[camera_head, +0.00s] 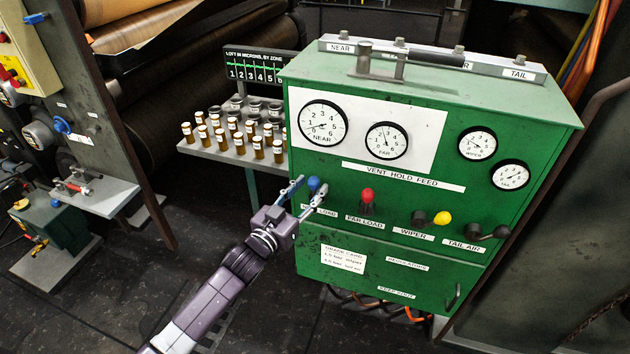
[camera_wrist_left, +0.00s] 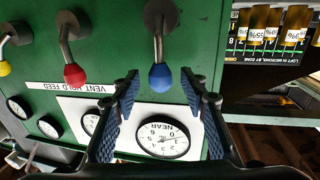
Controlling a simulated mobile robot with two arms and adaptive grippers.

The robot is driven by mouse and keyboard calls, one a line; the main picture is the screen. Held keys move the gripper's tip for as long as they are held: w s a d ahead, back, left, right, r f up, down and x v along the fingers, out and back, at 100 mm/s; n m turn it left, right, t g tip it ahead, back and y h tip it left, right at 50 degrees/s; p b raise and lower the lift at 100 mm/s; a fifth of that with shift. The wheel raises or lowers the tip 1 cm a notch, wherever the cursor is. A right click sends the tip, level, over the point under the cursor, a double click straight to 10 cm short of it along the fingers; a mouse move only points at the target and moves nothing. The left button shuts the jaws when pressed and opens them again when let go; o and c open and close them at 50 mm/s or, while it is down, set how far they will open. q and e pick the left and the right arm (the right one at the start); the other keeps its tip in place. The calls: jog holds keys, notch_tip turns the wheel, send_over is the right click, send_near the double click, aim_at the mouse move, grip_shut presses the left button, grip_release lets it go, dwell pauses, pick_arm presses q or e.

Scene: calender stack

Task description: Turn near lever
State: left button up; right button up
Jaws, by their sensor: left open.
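The near lever has a blue knob (camera_head: 314,184) and sits at the left end of the lever row on the green panel (camera_head: 440,200), by a partly covered label ending in LOAD. My left gripper (camera_head: 309,187) is open, with its fingers reaching to either side of the knob. In the left wrist view the blue knob (camera_wrist_left: 160,76) hangs from its bent metal arm between the fingertips of the open gripper (camera_wrist_left: 160,88), with gaps visible on both sides. The near gauge (camera_wrist_left: 162,141) shows below it there. My right gripper is not in view.
The red far load lever (camera_head: 367,196), yellow wiper lever (camera_head: 441,218) and black tail air lever (camera_head: 500,231) follow to the right. A shelf (camera_head: 262,168) with several amber vials stands left of the cabinet. Dark floor (camera_head: 150,290) lies open at the lower left.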

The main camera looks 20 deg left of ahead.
pick_arm(q)
jog(key=shift+x, duration=1.35)
grip_shut()
